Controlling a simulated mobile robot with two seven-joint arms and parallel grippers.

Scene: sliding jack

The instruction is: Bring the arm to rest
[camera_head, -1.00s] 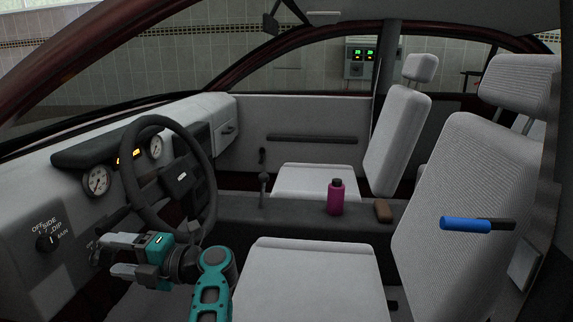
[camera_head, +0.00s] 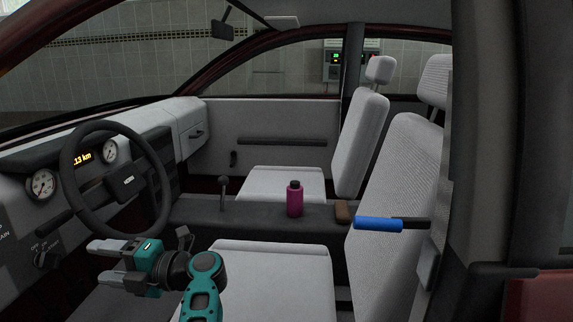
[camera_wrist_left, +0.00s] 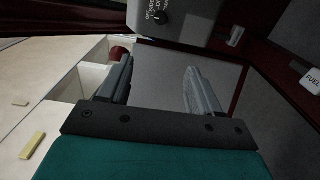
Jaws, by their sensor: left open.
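My left gripper (camera_head: 108,261) is inside the car, below the steering wheel (camera_head: 117,180) and in front of the driver's seat cushion (camera_head: 270,275). Its two grey fingers point left towards the dashboard. In the left wrist view, the fingers of my left gripper (camera_wrist_left: 160,85) are spread apart with nothing between them. A knob with lettering (camera_wrist_left: 159,17) is on the panel beyond them. My right gripper is not in view.
A magenta bottle (camera_head: 295,200) and a brown block (camera_head: 343,211) stand on the centre console (camera_head: 250,213). The dark door pillar (camera_head: 490,130) stands at the right.

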